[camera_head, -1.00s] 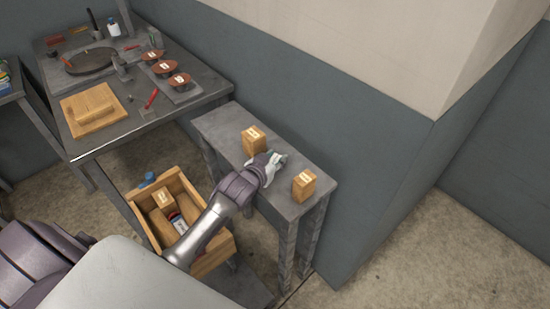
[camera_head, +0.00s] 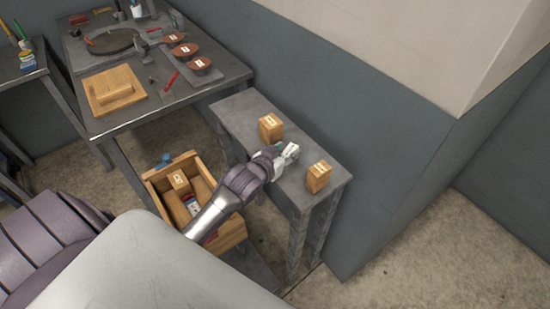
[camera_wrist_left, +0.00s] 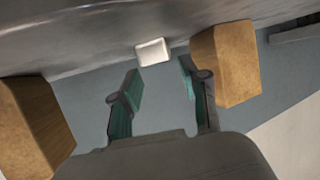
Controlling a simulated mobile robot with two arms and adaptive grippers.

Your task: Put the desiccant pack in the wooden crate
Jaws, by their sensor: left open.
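The desiccant pack is a small white block (camera_wrist_left: 152,52) in the left wrist view, on the grey side table (camera_head: 240,115). In the head view it is hard to tell apart from the gripper tips. My left gripper (camera_wrist_left: 160,82) is open, its two green-lined fingers pointing toward the pack with a gap before it. In the head view this gripper (camera_head: 284,152) is over the side table between two wooden blocks. The wooden crate (camera_head: 232,236) is open-topped, below and left of the table, partly hidden by my left arm. My right gripper is not in view.
One wooden block (camera_head: 270,128) stands behind the gripper and another (camera_head: 319,176) to its right; both flank the fingers in the wrist view. The crate holds boxes and a bottle. A workbench (camera_head: 135,118) stands at left; a wall borders the side table.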

